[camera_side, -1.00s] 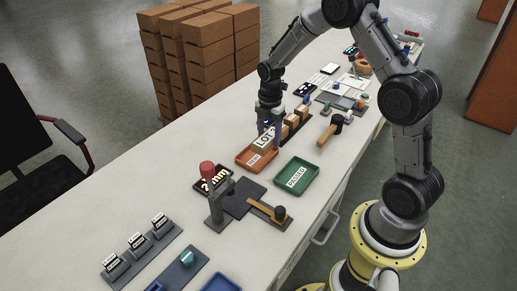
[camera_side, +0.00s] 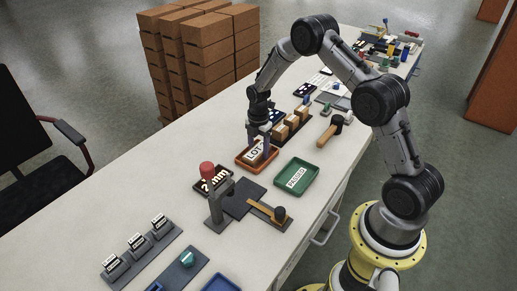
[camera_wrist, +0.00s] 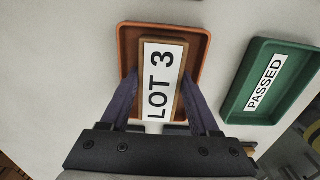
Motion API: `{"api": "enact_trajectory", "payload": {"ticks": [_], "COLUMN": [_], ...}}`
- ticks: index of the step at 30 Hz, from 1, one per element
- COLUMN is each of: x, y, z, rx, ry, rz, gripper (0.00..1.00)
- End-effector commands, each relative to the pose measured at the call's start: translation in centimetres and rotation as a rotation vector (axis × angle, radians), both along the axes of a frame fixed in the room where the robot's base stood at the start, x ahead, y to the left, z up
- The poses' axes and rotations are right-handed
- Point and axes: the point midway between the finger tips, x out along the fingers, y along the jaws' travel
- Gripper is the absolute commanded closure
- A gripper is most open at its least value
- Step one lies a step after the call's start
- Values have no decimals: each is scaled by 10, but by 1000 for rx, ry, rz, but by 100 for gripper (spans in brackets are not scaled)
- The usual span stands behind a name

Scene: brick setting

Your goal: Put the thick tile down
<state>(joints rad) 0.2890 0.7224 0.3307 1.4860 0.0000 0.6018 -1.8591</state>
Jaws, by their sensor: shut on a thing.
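The thick tile (camera_wrist: 162,75) is a brown block with a white label reading "LOT 3". My gripper (camera_wrist: 160,82) is shut on it, one finger on each long side. In the wrist view the tile lies over the orange tray (camera_wrist: 197,40); I cannot tell whether it touches the tray floor. In the side view my gripper (camera_side: 258,148) points down at the orange tray (camera_side: 244,163), with the tile (camera_side: 256,150) between its fingers. The tray's own label is hidden by the tile.
A green tray (camera_side: 312,172) labelled "PASSED" stands just right of the orange tray. A row of brown blocks (camera_side: 292,122) stands behind. A grey press-like stand (camera_side: 215,210) with a red knob and a dark plate (camera_side: 243,200) are in front.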

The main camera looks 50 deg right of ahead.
Motion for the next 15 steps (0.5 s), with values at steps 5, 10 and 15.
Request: {"api": "enact_trajectory", "payload": {"ticks": [5, 10, 15], "x": [0, 0, 0], "y": [0, 0, 0], "z": [-2, -3, -3], "rx": [0, 0, 0], "ry": [0, 0, 0], "rz": [0, 0, 0], "gripper": [100, 25, 25]}}
